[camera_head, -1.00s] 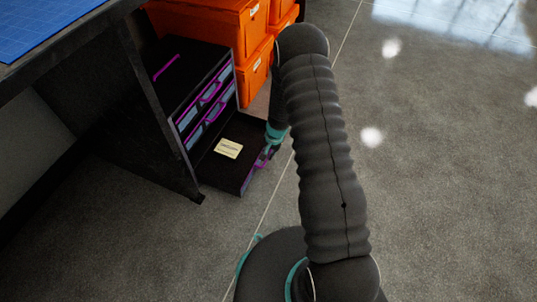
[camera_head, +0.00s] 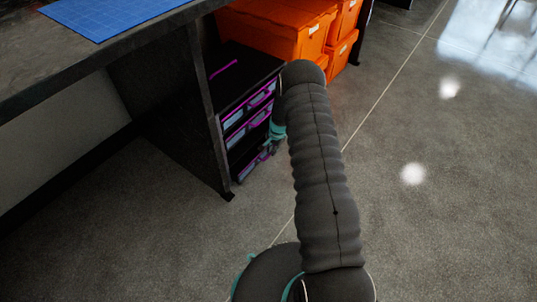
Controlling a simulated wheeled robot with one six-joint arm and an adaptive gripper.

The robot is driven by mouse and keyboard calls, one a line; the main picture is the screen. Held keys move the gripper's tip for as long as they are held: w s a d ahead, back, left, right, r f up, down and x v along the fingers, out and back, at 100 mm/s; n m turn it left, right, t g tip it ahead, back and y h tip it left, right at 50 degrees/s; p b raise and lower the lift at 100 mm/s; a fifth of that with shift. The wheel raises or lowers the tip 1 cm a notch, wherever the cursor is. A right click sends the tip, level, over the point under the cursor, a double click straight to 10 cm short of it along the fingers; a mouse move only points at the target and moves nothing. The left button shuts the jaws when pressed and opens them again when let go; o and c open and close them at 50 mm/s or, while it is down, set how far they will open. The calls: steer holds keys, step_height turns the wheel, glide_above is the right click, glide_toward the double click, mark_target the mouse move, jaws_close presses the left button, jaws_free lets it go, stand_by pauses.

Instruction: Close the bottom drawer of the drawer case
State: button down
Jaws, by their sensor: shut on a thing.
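The black drawer case (camera_head: 262,62) with purple handles stands on the floor beside the desk's side panel, at the upper middle of the head view. Its bottom drawer (camera_head: 245,170) is mostly pushed in. A dark band shows above its front, and I cannot tell whether it is flush. The upper drawers (camera_head: 248,112) look closed. My gripper (camera_head: 267,153) is at the bottom drawer's front and shut on its handle. My arm hides the right side of this area, and the fingertips are small and partly unclear.
Orange bins (camera_head: 285,35) are stacked behind and right of the case. The dark desk (camera_head: 110,55) with a blue mat (camera_head: 108,14) overhangs at left, and its side panel (camera_head: 212,130) stands close to the case. The grey floor in front is clear.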

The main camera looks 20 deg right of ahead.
stand_by(0.3)
steer(key=c, duration=1.2)
jaws_free()
steer(key=shift+w, duration=0.1)
steer(key=r, duration=0.4)
steer(key=s+d+r, duration=0.1)
steer(key=r, duration=0.6)
steer(key=shift+s+d+r, duration=0.15)
steer(key=shift+s+r, duration=0.2)
steer(key=shift+r, duration=0.05)
